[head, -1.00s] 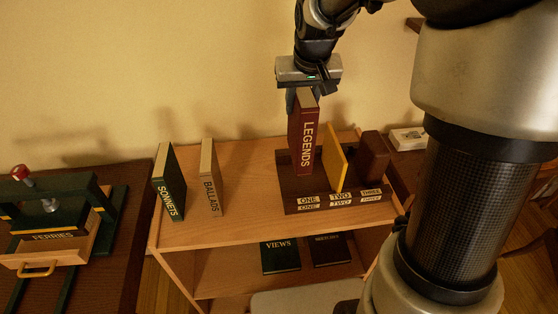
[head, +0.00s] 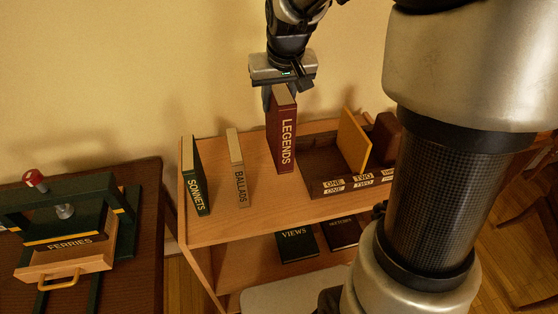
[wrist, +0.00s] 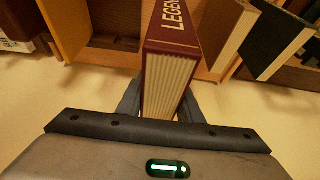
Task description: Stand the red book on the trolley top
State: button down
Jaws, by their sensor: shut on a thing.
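The red book (head: 282,135), lettered LEGENDS, is upright in my gripper (head: 281,92), which is shut on its top end. In the wrist view the red book (wrist: 172,50) sits between the two fingers, pages towards the camera. The book is over the trolley top (head: 240,219), between the BALLADS book and the brown rack (head: 318,160). I cannot tell whether its lower edge touches the wood. The rack has slots labelled ONE, TWO and THREE, and slot ONE looks empty.
The BALLADS book (head: 237,170) and green SONNETS book (head: 195,178) stand at the left of the trolley top. A yellow divider (head: 353,140) and a brown block (head: 385,138) stand in the rack. VIEWS (head: 297,245) lies on the lower shelf. A dark desk (head: 148,200) is at far left.

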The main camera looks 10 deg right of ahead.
notch_tip(320, 180, down, 10)
jog(key=shift+w+a+r+b, duration=0.1)
jog(key=shift+b, duration=0.55)
jog(key=shift+f, duration=0.25)
jog(key=c, duration=1.3)
grip_release()
jog(key=shift+o, duration=0.2)
